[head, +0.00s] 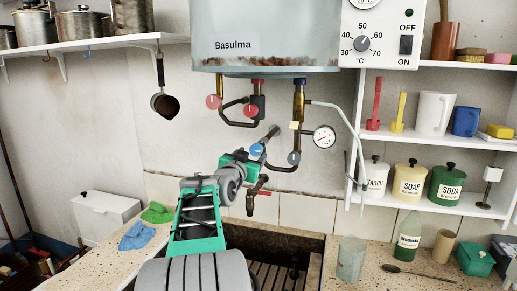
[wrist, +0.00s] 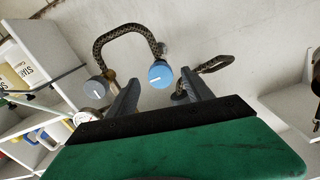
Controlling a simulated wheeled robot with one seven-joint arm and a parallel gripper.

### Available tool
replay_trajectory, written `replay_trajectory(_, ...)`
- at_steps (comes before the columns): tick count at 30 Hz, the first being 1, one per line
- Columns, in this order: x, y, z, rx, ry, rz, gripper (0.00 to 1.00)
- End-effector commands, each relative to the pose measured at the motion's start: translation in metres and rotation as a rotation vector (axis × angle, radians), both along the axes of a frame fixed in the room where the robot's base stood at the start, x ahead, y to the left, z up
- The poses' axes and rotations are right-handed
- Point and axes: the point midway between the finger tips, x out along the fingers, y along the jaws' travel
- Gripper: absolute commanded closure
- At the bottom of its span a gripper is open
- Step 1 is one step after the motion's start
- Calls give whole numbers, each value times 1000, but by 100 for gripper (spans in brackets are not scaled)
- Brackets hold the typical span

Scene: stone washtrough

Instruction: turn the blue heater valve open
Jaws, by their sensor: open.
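The blue heater valve (head: 257,150) is a round blue knob on the pipework under the rusty-edged Basulma heater (head: 265,45). In the wrist view the blue valve (wrist: 161,73) faces me, with a short white line across its face. My gripper (head: 259,163) is at the pipework, close to the valve. In the wrist view my gripper (wrist: 160,78) is open, and its two dark fingers appear on either side of the blue knob. I cannot tell whether they touch it. A grey-blue knob (head: 293,158) sits to the right; it also shows in the wrist view (wrist: 96,88).
Two red knobs (head: 213,101) (head: 251,111) and a dial gauge (head: 324,136) are on nearby pipes. A tap (head: 251,203) is just below my gripper, above the dark trough (head: 275,240). Shelves with jars (head: 408,178) stand at the right. A pan (head: 164,104) hangs left.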

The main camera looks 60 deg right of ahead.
Motion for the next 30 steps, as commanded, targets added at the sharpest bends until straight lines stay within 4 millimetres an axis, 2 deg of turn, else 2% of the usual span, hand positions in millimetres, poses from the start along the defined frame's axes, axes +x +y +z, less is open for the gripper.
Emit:
replay_trajectory(5, 1, -25, 4, -5, -1, -6, 41)
replay_trajectory(9, 6, -53, 4, -4, -2, -6, 41)
replay_trajectory(13, 9, -70, 3, -4, -2, -4, 41)
replay_trajectory(23, 11, -76, 2, -6, -2, -1, 41)
replay_trajectory(30, 11, -76, 1, -5, -2, -1, 61)
